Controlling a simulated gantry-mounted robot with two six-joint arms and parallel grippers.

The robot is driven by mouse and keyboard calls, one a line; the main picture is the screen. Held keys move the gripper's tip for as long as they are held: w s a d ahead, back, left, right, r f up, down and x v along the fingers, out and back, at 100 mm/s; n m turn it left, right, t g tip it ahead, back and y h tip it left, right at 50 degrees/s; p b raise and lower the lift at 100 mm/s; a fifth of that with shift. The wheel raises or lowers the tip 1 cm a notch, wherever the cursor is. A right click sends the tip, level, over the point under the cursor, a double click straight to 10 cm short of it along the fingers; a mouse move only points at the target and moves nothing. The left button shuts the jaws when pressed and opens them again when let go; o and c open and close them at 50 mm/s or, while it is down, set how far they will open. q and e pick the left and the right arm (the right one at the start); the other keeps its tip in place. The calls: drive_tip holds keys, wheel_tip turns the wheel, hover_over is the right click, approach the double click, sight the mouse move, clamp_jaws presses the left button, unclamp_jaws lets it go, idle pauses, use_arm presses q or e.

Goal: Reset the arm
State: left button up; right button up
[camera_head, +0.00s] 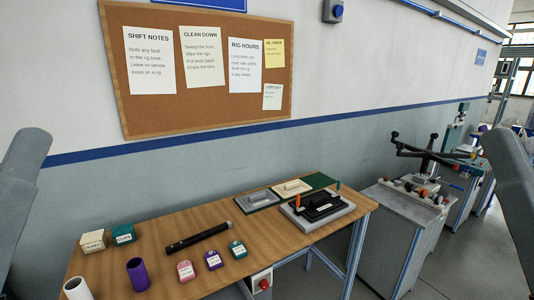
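A grey link of my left arm (22,180) shows at the left edge. A grey link of my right arm (512,185) shows at the right edge. Both run out of the picture, and neither gripper is in view. Nothing is seen held.
A corkboard (200,110) hangs behind. A machine (425,188) stands right.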

use_arm(q)
wheel_tip(320, 180, up, 33)
drive_tip(key=p, duration=3)
use_arm(e)
wheel_tip(320, 180, up, 33)
use_arm(q)
drive_tip(key=shift+w, duration=0.1)
use_arm(e)
drive_tip(key=shift+w, duration=0.1)
